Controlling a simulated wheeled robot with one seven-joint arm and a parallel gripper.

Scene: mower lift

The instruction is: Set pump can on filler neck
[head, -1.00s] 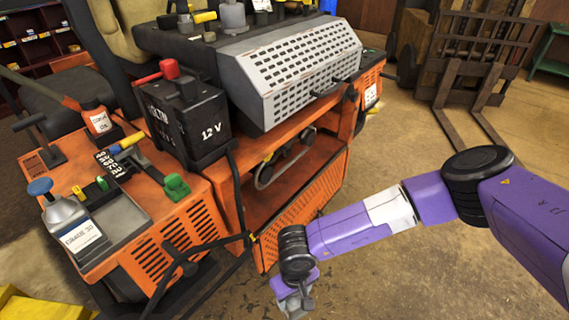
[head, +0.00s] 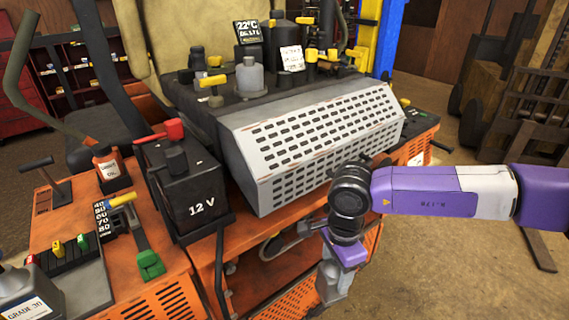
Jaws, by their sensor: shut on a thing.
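My gripper (head: 335,280) hangs below its purple wrist, in front of the orange machine's right front, low beside the perforated grey cover. It is shut on a small grey thing, mostly hidden by the jaws and wrist; I cannot tell whether it is the pump can. A grey canister (head: 250,77) with a dark narrow top stands on the black engine deck. Several yellow-handled fittings, such as one at the left (head: 211,88), stand on that deck too. I cannot tell which part is the filler neck.
The perforated grey cover (head: 315,140) juts out beside my wrist. A black 12 V battery (head: 190,185) stands left of it. A red-brown oil bottle (head: 110,172) and a Grade 30 container (head: 30,295) stand at left. A forklift (head: 520,120) is behind at right; floor between is open.

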